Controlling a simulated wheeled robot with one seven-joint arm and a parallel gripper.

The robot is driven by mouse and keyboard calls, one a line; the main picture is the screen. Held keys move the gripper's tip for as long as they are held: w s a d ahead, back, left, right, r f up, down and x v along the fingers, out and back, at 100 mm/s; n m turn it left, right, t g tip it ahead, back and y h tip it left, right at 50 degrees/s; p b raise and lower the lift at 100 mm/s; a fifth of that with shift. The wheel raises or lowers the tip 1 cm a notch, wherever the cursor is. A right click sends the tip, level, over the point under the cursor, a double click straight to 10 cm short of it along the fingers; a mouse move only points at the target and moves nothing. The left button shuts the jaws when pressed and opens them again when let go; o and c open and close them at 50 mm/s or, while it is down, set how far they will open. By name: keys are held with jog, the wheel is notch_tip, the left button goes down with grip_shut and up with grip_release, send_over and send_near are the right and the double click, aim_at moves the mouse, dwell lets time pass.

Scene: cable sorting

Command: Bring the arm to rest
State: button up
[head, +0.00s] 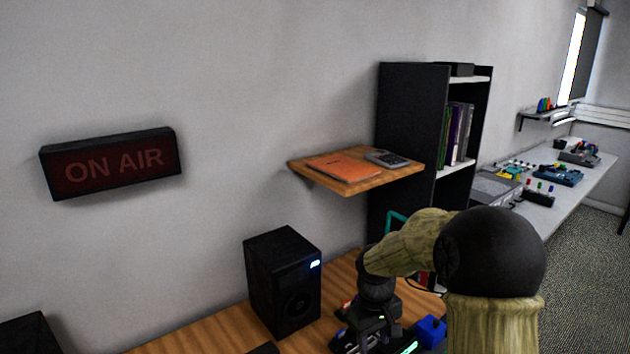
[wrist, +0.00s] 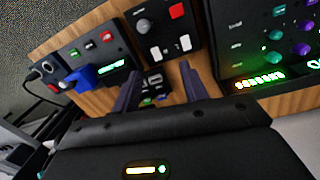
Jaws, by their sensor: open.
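My arm (head: 415,245) reaches over the wooden desk in the head view, with the wrist bent down toward the desk at the lower middle. My gripper (wrist: 158,78) shows in the wrist view as two dark fingers set apart, with nothing held between them. A small dark device with ports (wrist: 153,84) shows in the gap beyond the fingers; I cannot tell how far below it is. In the head view the fingertips are not clear among the dark equipment.
In the wrist view, a black box with a blue plug (wrist: 82,76), a box with a red button (wrist: 165,25) and a knobbed panel (wrist: 275,45) surround the fingers. In the head view, a black speaker (head: 283,280) and wooden shelf (head: 410,172) stand near the arm.

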jog(key=s+d+r+m+t+p, duration=0.1)
jog(key=s+r+m, duration=0.1)
jog(key=s, duration=0.6)
jog(key=s+d+r+m+t+p, duration=0.1)
jog(key=s+r+m, duration=0.1)
jog(key=s, duration=0.6)
jog(key=shift+r+m+t+y+p, duration=0.3)
jog(key=shift+r+m+t, duration=0.1)
jog(key=shift+m, duration=0.3)
dwell(0.6)
